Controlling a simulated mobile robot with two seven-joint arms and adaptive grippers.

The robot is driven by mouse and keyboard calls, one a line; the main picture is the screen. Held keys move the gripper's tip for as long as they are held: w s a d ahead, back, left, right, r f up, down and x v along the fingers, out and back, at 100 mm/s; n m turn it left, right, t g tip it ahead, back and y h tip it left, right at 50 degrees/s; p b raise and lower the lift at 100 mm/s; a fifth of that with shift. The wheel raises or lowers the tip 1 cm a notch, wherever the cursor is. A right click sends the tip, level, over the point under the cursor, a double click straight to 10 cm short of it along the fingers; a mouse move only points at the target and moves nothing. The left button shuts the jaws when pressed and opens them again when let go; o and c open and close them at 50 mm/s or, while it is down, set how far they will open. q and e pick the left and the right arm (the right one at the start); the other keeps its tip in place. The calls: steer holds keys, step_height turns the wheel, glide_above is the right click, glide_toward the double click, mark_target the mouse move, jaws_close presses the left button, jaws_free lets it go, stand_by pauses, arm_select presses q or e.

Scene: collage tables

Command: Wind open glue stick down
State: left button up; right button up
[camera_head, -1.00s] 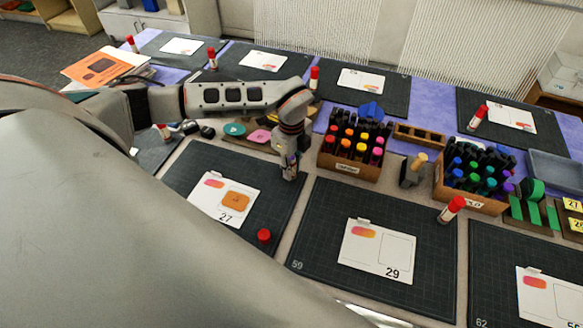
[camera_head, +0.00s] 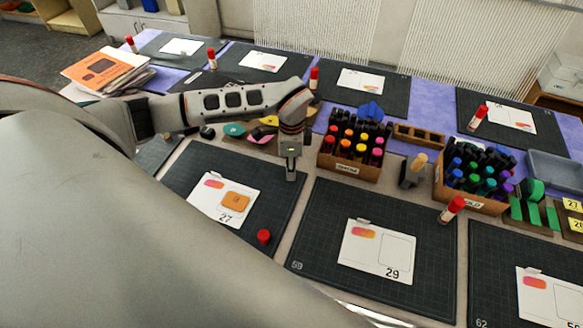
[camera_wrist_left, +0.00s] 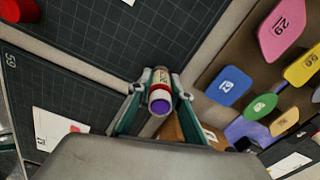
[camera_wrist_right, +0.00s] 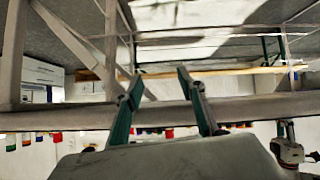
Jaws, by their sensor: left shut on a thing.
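My left gripper (camera_head: 290,172) is over the right part of the black mat (camera_head: 262,222) with card 27 (camera_head: 208,206). In the left wrist view it is shut on an uncapped glue stick (camera_wrist_left: 160,92), one finger on each side. The stick has a white and red body, and purple glue shows at its open end. How far the glue sticks out is hard to tell. A loose red cap (camera_head: 264,237) lies on the mat, and also shows in the left wrist view (camera_wrist_left: 20,10). My right gripper (camera_wrist_right: 160,80) is open and empty, off the head view.
A crate of warm-coloured markers (camera_head: 346,172) stands right of the left gripper, and a darker marker crate (camera_head: 470,206) further right. A capped glue stick (camera_head: 451,210) is by the card 29 mat (camera_head: 320,262). Coloured numbered tags (camera_wrist_left: 282,28) lie behind the gripper.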

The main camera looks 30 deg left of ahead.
stand_by(0.8)
arm_select(q)
steer(key=o, duration=1.6)
steer(key=shift+r+p, duration=0.45)
steer(key=shift+r, duration=3.35)
